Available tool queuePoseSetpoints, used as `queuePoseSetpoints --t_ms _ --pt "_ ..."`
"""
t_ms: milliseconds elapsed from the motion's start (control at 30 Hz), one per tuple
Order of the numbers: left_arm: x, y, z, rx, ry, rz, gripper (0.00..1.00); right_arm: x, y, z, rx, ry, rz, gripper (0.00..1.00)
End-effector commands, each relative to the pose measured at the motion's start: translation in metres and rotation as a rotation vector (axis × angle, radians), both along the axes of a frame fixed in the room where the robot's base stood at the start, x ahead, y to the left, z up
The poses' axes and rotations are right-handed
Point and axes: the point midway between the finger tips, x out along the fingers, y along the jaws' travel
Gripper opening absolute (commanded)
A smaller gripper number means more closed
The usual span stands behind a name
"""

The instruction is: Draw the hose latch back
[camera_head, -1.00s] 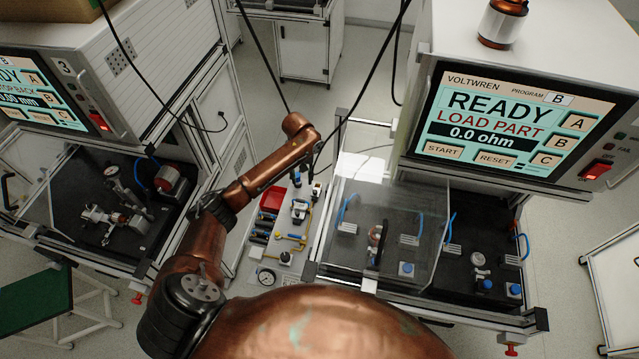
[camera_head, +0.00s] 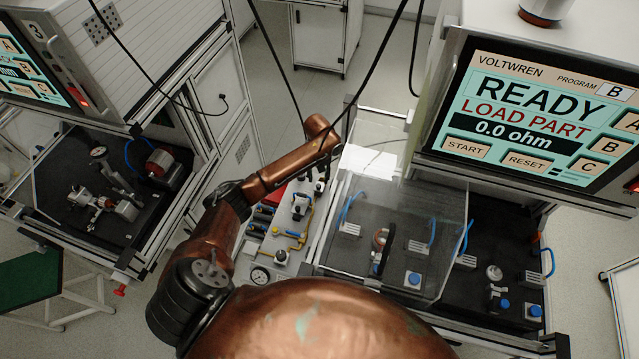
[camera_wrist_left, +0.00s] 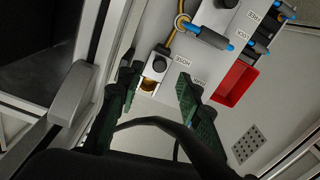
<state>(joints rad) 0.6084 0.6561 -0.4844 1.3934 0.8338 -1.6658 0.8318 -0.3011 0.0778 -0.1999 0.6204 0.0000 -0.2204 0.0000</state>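The hose latch (camera_wrist_left: 157,68) shows in the left wrist view as a small white block with a black round knob and brass-coloured metal, beside a label reading HOSE. It is on the pale panel (camera_wrist_left: 212,125). My left gripper (camera_wrist_left: 157,77) has two dark green fingers, spread apart on either side of the latch block. I see nothing held between them, and cannot tell if either finger touches the latch. In the head view my left arm reaches over the panel (camera_head: 262,258); the fingers are too small there to judge. My right gripper is not in view.
A red tray (camera_wrist_left: 236,83), blue-and-black tools (camera_wrist_left: 258,40) and a yellow hose (camera_wrist_left: 178,28) lie close by on the panel. A clear guard (camera_head: 440,200) and the READY screen (camera_head: 535,120) stand right. Black cables hang across the head view.

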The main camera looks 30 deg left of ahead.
Motion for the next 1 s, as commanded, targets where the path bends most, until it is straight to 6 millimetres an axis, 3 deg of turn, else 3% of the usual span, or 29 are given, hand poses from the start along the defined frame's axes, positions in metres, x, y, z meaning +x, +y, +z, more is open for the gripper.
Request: queuePoseSetpoints --t_ms 100,267,633,1000 --pt "-0.001 0.0 -0.021 0.001 0.003 0.0 0.33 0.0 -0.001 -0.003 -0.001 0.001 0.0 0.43" --pt "0.0 -0.001 -0.038 0.001 0.002 -0.002 0.33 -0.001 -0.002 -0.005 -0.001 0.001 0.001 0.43" --pt "0.001 -0.001 -0.044 0.001 -0.001 -0.004 0.33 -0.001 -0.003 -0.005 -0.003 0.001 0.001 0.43" --pt "0.001 -0.001 -0.044 0.001 0.0 -0.003 0.08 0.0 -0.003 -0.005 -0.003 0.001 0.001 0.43"
